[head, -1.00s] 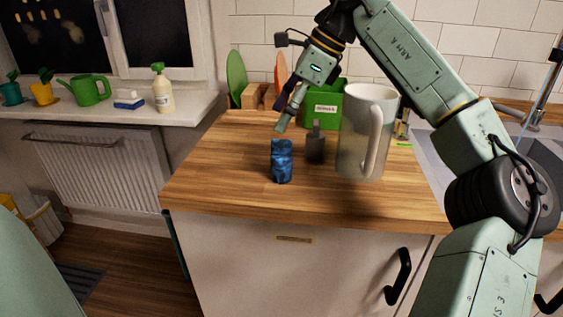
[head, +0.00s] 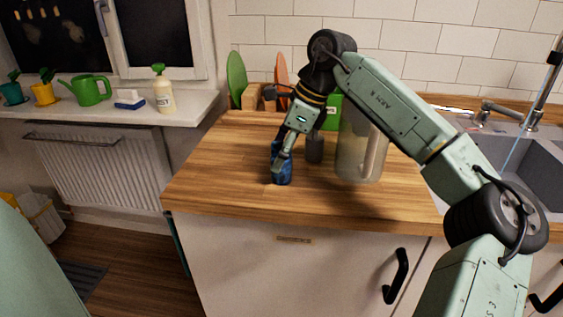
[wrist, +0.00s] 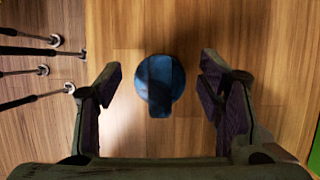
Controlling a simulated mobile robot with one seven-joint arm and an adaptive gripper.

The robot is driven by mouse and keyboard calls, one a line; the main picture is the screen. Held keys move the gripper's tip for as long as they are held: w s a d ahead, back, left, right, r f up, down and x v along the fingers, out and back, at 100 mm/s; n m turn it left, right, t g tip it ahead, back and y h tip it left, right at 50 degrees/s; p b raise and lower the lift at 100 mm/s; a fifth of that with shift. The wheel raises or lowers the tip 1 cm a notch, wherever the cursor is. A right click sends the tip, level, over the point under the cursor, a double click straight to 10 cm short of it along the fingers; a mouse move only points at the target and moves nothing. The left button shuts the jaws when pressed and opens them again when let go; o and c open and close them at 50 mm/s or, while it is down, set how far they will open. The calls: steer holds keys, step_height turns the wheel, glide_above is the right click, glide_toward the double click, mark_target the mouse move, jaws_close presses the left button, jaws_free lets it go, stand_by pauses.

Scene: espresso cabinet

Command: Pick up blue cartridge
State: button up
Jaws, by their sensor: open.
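The blue cartridge (head: 282,176) stands upright on the wooden counter, near its front left part. In the wrist view the blue cartridge (wrist: 160,85) shows from above as a round dark blue top, centred between the fingers. My gripper (wrist: 158,88) is open, with a finger on each side and a clear gap to the cartridge. In the head view my gripper (head: 280,160) is at the upper part of the cartridge and hides some of it. I cannot tell from these views exactly how low the fingertips are along it.
A dark grey cartridge-like object (head: 314,150) stands close behind on the right. A large clear pitcher (head: 352,158) stands farther right, partly behind my arm. A green box (head: 333,115) is at the back. The counter's front left is clear. A sink (head: 530,165) lies at the right.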

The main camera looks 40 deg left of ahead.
steer(key=shift+c, duration=0.2)
steer(key=c, duration=1.2)
